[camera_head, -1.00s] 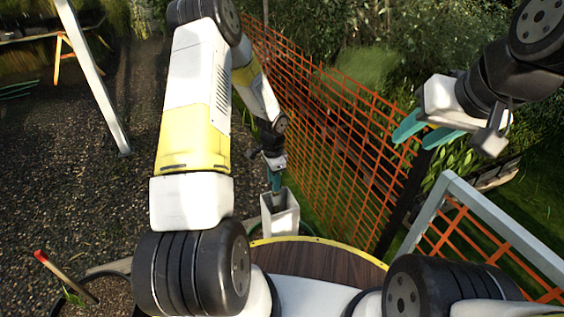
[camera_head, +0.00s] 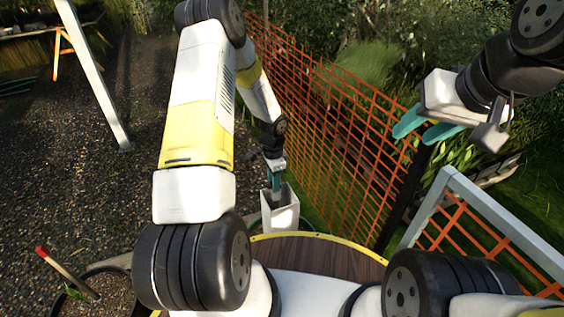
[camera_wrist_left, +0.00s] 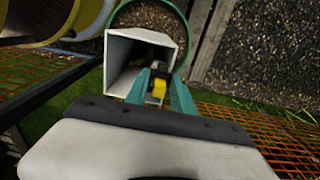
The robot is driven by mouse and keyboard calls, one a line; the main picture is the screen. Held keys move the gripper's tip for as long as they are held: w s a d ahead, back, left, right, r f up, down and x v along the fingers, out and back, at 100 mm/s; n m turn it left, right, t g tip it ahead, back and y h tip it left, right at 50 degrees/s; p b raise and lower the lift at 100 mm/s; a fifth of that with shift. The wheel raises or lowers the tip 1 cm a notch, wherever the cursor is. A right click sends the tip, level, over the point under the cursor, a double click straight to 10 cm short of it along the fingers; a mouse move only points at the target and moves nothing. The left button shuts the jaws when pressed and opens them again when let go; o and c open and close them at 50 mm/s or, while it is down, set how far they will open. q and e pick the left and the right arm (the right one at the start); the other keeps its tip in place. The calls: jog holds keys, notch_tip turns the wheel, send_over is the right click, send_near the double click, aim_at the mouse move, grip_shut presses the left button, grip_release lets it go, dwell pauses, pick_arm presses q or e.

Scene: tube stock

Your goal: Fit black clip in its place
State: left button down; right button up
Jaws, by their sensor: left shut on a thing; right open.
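My left gripper (camera_head: 275,183) points down at the mouth of an open white square box (camera_head: 284,219). In the left wrist view, its teal fingers (camera_wrist_left: 160,92) are shut on a small piece with a yellow face (camera_wrist_left: 158,89) and a darker part. I cannot tell whether this piece is the black clip. The fingertips overlap the mouth of the box, whose rim shows in the wrist view (camera_wrist_left: 109,60). How deep they reach is unclear. My right gripper (camera_head: 426,128) is open and empty, raised at the right. No separate black clip is clearly visible.
A round dark wooden top with a yellow rim (camera_head: 315,252) lies near my base. An orange mesh fence (camera_head: 340,140) runs behind the box. A grey frame (camera_head: 480,210) stands at the right. A red-tipped stick (camera_head: 65,269) leans at the lower left. Gravel lies at the left.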

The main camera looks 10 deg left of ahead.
pick_arm(q)
jog(key=shift+f, duration=0.35)
jog(key=c, duration=1)
grip_release()
jog(key=shift+r, duration=3.9)
